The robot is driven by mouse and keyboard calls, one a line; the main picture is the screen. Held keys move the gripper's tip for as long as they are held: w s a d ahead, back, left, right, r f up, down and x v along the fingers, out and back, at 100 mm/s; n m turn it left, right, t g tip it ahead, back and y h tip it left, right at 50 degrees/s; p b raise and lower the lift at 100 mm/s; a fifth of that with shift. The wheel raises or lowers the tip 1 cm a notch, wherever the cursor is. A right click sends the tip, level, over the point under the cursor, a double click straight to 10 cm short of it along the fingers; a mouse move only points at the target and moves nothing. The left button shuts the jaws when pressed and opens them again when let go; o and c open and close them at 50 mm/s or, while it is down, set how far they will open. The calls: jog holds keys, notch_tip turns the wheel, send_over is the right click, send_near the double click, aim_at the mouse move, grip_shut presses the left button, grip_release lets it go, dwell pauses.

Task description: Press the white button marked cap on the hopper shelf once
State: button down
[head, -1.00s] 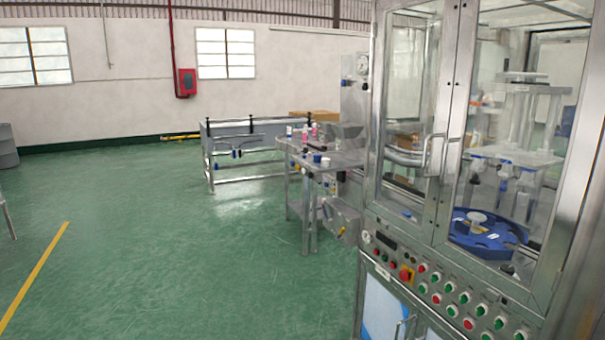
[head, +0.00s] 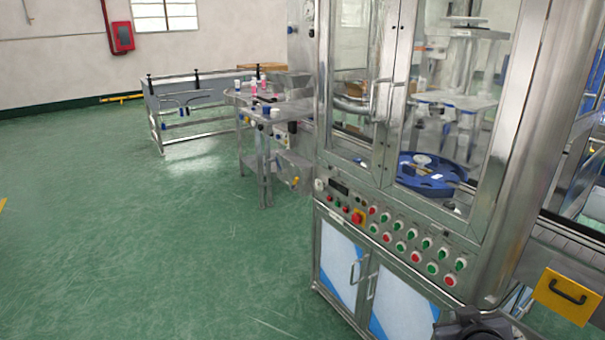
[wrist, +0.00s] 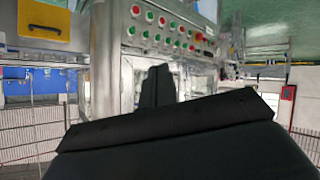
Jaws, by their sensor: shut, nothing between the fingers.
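I cannot make out a white button marked cap in either view. A metal side table (head: 243,98) with small pink, white and blue items stands left of the machine; I cannot tell whether it is the hopper shelf. My gripper (wrist: 157,70) shows in the wrist view as two dark fingers side by side, shut and empty, in front of the machine's lower cabinet. The wrist picture is upside down. The gripper is apart from the buttons seen there. The fingers are not visible in the head view.
The glazed machine (head: 389,120) carries a panel of red and green buttons (head: 413,233) above cabinet doors. A blue rotary plate (head: 430,185) sits inside. A low metal frame (head: 190,110) stands behind. Green floor at left is clear.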

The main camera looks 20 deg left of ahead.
jog(key=w+a+r+n+t+h, duration=0.1)
jog(key=w+r+n+t+h, duration=0.2)
jog(key=w, duration=1.2)
jog(key=shift+r+n+t, duration=0.3)
jog(key=shift+r+t, duration=0.65)
jog(key=shift+t, duration=0.25)
jog(key=shift+w+a, duration=0.15)
